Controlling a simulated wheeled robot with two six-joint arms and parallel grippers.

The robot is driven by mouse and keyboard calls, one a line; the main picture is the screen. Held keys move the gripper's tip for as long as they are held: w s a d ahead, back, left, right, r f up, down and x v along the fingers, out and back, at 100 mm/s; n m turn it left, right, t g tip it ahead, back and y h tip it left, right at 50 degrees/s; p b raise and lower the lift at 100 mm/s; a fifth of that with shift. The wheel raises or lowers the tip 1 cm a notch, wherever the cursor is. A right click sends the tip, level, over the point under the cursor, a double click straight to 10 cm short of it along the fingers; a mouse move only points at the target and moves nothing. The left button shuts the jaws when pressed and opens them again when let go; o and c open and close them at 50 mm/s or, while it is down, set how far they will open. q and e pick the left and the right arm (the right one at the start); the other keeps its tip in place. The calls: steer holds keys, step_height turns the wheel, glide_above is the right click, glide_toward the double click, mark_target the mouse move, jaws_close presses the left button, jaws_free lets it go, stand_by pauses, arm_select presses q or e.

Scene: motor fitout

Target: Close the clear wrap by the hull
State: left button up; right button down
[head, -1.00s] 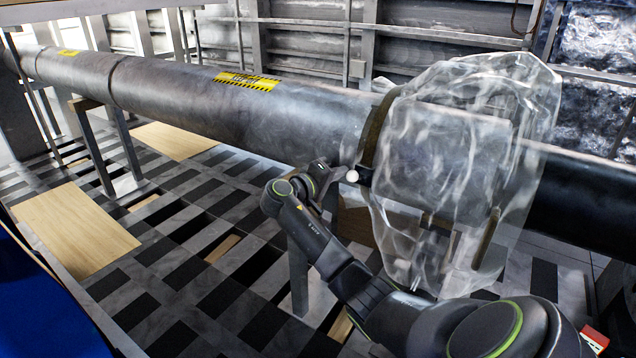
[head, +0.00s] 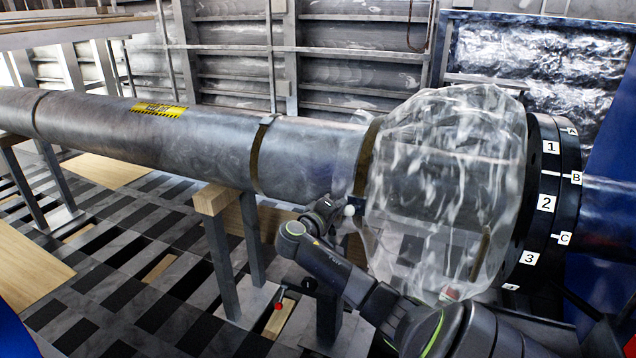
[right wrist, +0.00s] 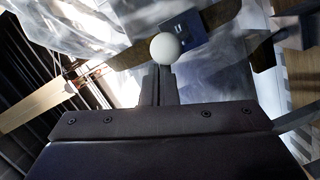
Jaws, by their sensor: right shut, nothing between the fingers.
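The clear wrap (head: 450,190) is a crumpled, see-through sleeve around the grey pipe (head: 205,140) in the head view. Its right end lies against the black numbered flange (head: 546,203), and its left end has a brown strap (head: 364,165). A white ball knob (head: 349,211) sits at a small dark buckle low on that strap. My right gripper (head: 338,208) is at the knob. In the right wrist view its fingers (right wrist: 158,72) are shut and empty, with their tips at the white knob (right wrist: 166,49). My left gripper is not in view.
Another band (head: 257,158) circles the pipe farther left. A wood-topped stand (head: 211,198) is under the pipe left of my right arm. The floor is slatted with open gaps. A ribbed hull wall (head: 350,65) runs behind the pipe. A blue panel stands at the right.

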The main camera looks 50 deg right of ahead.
steer(key=s+d+p, duration=0.2)
steer(key=s+p, duration=0.1)
steer(key=s, duration=0.5)
steer(key=shift+p, duration=0.3)
steer(key=shift+w, duration=0.1)
